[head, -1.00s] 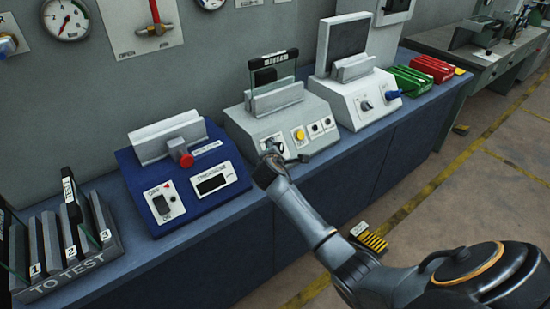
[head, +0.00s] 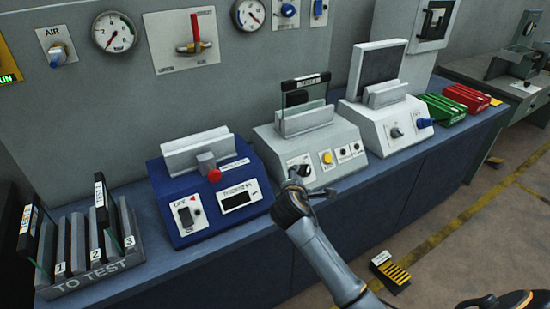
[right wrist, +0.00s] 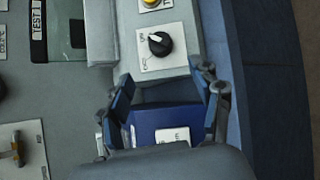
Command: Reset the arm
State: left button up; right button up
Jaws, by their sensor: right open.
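My right arm comes in from the lower right in the head view. Its gripper (head: 300,178) is at the front of the middle grey machine (head: 268,140), close to the black knob (head: 304,171). In the right wrist view the gripper (right wrist: 165,85) is open and empty. The black knob (right wrist: 160,44) lies just beyond the fingertips, apart from them, with its white mark pointing to the upper left. A glass frame with a black top (head: 305,82) stands in the middle machine's holder. My left gripper is not in view.
A blue machine (head: 170,222) with a red knob stands left of the middle machine, a white machine (head: 375,132) to its right. A "TO TEST" rack (head: 90,275) is far left. Green (head: 440,110) and red (head: 466,97) trays lie right. The floor at right has free room.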

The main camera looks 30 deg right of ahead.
jog(key=s+a+f+m+g+y, duration=0.1)
jog(key=s+a+f+m+y, duration=0.2)
jog(key=s, duration=0.4)
jog(key=s+a+f+m+g+y, duration=0.1)
jog(key=s+a+f+m, duration=0.2)
jog(key=s+f, duration=0.35)
jog(key=s+a+m+g+y, duration=0.2)
jog(key=s+a+m, duration=0.2)
jog(key=s, duration=0.6)
jog(key=s+a+m+g+y, duration=0.2)
jog(key=s+a+m, duration=0.25)
jog(key=s, duration=0.65)
notch_tip(320, 180, down, 30)
jog(key=s+r+g+b, duration=0.1)
jog(key=g, duration=0.1)
jog(key=s+d+f, duration=0.3)
jog(key=s+f, duration=1.3)
jog(key=shift+s+g+b, duration=0.3)
jog(key=shift+g+b, duration=0.05)
jog(key=shift+g, duration=0.05)
